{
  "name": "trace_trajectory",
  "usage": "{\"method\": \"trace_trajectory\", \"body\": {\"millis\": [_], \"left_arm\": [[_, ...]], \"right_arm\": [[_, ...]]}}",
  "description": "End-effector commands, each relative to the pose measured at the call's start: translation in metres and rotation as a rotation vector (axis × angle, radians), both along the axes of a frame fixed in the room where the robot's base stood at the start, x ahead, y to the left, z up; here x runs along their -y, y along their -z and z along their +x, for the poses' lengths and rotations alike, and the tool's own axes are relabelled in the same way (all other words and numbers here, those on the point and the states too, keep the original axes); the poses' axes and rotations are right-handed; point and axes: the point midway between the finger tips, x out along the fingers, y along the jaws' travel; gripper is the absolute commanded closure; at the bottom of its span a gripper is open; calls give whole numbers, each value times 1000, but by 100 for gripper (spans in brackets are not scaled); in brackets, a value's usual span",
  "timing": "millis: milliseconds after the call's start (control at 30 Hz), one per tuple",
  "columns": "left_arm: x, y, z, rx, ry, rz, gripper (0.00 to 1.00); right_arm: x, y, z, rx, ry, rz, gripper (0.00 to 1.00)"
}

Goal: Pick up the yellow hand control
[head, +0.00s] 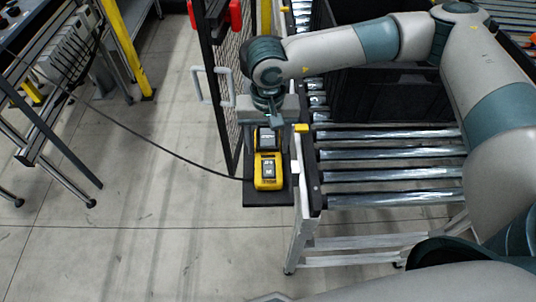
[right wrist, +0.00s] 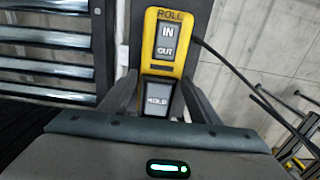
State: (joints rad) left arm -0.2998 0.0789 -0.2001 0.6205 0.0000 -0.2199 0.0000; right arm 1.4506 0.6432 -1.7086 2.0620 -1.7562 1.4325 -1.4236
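The yellow hand control (head: 267,172) lies on a small dark shelf (head: 262,197) beside the roller conveyor in the head view. It has a yellow body with grey buttons. In the right wrist view, the hand control (right wrist: 166,40) shows the word ROLL, an IN/OUT button and a HOLD button. My right gripper (head: 268,122) is above the far end of the control, pointing down. In the right wrist view, the right gripper (right wrist: 160,82) is open, with one finger on each side of the control's near part. Whether the fingers touch it is unclear. My left gripper is not in view.
A black cable (head: 160,146) runs from the control to the left. The roller conveyor (head: 385,175) is close on the right, and a mesh panel (head: 225,90) with a white handle (head: 212,88) stands at the left. Open floor (head: 150,220) lies further left.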

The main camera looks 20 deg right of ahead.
Motion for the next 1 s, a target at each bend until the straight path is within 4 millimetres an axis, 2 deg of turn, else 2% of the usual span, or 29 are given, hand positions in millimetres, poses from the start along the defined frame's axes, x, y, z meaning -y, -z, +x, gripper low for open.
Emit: {"method": "trace_trajectory", "body": {"millis": [33,133,567,667,833,1000], "left_arm": [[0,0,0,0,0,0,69],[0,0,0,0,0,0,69],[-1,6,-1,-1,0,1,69],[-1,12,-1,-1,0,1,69],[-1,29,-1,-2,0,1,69],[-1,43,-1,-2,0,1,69]], "right_arm": [[0,0,0,0,0,0,56],[0,0,0,0,0,0,80],[0,-6,1,2,1,2,80],[0,-14,1,3,1,1,80],[0,-39,1,6,0,2,80],[-7,-57,-32,4,-6,2,80]]}}
